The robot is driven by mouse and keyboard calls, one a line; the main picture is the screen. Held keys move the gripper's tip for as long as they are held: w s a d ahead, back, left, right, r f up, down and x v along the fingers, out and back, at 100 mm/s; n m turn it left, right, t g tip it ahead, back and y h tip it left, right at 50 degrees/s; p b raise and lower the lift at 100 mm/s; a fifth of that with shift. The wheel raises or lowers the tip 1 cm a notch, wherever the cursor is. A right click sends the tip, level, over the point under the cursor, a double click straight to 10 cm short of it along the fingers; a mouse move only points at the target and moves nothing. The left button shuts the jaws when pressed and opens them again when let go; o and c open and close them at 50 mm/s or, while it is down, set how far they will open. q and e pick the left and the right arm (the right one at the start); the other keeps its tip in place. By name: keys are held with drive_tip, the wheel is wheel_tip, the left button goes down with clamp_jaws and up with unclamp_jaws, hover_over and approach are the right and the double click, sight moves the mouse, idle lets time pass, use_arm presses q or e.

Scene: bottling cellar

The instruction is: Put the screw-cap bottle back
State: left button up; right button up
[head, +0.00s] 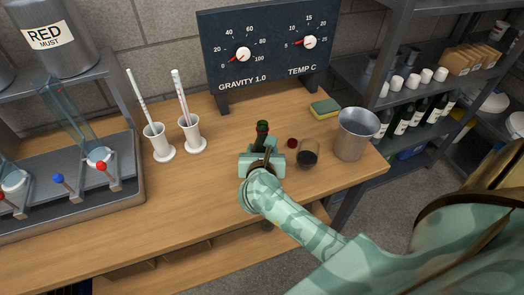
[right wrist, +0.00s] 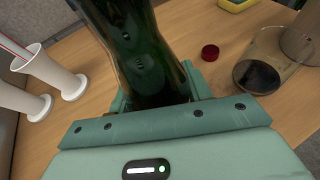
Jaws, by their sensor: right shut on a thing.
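A dark green bottle (head: 262,128) stands on the wooden bench in the head view, mostly hidden behind my right gripper (head: 264,152). In the right wrist view the bottle (right wrist: 142,50) fills the top middle, between the fingers of my right gripper (right wrist: 155,88), which is shut on it. I cannot tell whether its base touches the bench. A dark red cap (head: 292,142) lies on the bench to the right of the bottle; it also shows in the right wrist view (right wrist: 210,52). My left gripper is not in view.
A glass of dark liquid (head: 308,158) and a metal beaker (head: 354,138) stand to the right. A sponge (head: 324,108) lies behind. Two white cylinders (head: 159,150) hold rods at left. Several bottles (head: 418,112) stand on the right shelf. The front of the bench (head: 180,215) is clear.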

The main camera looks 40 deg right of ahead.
drive_tip(key=o, duration=1.3)
drive_tip(key=shift+f, duration=0.1)
drive_tip(key=shift+c, duration=0.2)
drive_tip(key=shift+r, duration=0.3)
drive_tip(key=p+v, duration=0.2)
drive_tip(key=v, duration=1)
drive_tip(key=shift+f, duration=0.25)
